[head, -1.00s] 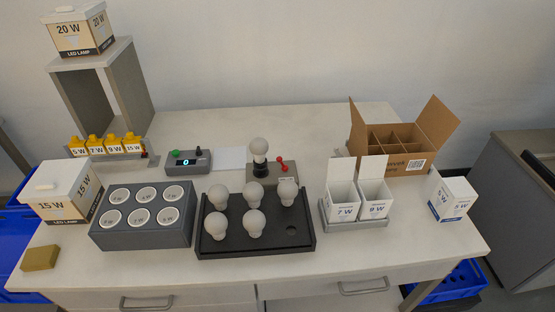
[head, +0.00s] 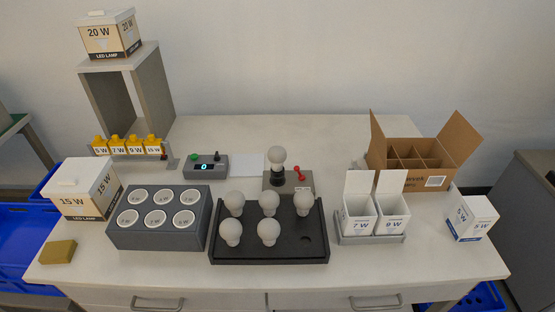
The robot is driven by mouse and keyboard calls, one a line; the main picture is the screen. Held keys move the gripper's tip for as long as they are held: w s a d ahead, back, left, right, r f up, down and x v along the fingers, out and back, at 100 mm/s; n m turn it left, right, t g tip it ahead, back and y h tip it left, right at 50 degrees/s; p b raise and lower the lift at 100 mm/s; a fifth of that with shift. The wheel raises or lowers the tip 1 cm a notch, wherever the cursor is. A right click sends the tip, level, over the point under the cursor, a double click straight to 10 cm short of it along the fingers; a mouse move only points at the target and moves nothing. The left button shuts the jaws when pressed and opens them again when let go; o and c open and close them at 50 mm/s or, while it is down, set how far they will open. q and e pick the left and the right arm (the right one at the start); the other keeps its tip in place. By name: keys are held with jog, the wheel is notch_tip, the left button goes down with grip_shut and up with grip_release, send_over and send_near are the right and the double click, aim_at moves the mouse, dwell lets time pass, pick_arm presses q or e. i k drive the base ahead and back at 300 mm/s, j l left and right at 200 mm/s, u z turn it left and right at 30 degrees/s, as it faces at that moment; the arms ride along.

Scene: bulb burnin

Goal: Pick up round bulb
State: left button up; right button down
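Several round white bulbs stand in a black tray (head: 270,255) at the front middle of the table. Three are in its back row: left (head: 235,203), middle (head: 269,202) and right (head: 303,202). Two are in its front row: left (head: 231,232) and middle (head: 268,231). The front right hole of the tray is empty. One more round bulb (head: 277,156) stands upright in the socket of a grey test fixture (head: 299,187) behind the tray. Neither of my grippers shows in the head view.
A grey block with white-rimmed cups (head: 158,237) stands left of the tray, with a 15 W box (head: 80,187) beyond it. Open white 7 W and 9 W boxes (head: 374,222) and a divided carton (head: 425,160) stand to the right. A small meter (head: 206,166) lies behind. A tan block (head: 58,251) lies front left.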

aim_at(276, 155)
jog(key=l, duration=0.65)
jog(key=i+l+z, duration=0.1)
jog(key=l, duration=0.55)
